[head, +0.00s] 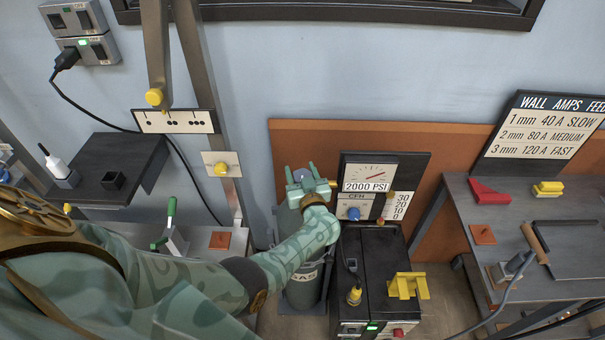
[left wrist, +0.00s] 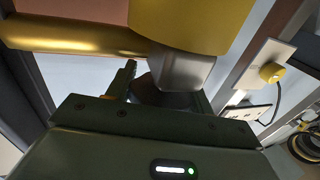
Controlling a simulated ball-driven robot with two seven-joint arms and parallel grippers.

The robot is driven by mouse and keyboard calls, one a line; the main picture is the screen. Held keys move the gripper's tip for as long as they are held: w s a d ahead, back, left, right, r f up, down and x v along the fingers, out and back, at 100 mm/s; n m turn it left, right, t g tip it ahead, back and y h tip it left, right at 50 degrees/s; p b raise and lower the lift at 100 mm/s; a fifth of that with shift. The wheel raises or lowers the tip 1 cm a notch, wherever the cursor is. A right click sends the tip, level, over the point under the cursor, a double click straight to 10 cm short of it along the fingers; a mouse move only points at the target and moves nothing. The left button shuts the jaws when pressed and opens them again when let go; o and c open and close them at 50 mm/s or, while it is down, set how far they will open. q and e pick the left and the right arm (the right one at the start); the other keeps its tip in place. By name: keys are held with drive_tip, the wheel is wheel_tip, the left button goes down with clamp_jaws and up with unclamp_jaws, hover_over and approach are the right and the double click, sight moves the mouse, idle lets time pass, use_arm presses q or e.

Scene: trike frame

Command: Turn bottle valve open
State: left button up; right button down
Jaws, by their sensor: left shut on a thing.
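The gas bottle (head: 303,288) is a dark grey cylinder with a "GAS" label, standing upright beside the black welder. My left gripper (head: 301,174) is over its top, with its fingers on either side of a blue-grey round valve knob. The gripper is shut on this valve; the fingers hide part of it. In the left wrist view, a large yellow part (left wrist: 190,22), a grey metal block (left wrist: 181,70) and a brass tube (left wrist: 80,36) show close ahead of the gripper. How far the valve is turned cannot be told. My right gripper is not in view.
A gauge panel reading "2000 PSI" (head: 366,187) stands right of the gripper, above the black welder (head: 376,262) with a yellow bracket (head: 408,285). A right bench (head: 562,208) holds red and yellow parts. A dark shelf (head: 128,148) is at left.

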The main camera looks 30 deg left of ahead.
use_arm(q)
drive_tip(key=shift+n+g+y+b, duration=0.3)
drive_tip(key=shift+n+g+y, duration=0.3)
drive_tip(key=shift+g, duration=0.1)
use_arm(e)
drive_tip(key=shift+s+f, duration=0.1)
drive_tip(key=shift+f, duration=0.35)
use_arm(q)
drive_tip(key=shift+a+r, duration=0.1)
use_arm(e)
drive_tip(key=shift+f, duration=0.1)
use_arm(q)
drive_tip(key=o, duration=1)
drive_tip(key=shift+s, duration=0.15)
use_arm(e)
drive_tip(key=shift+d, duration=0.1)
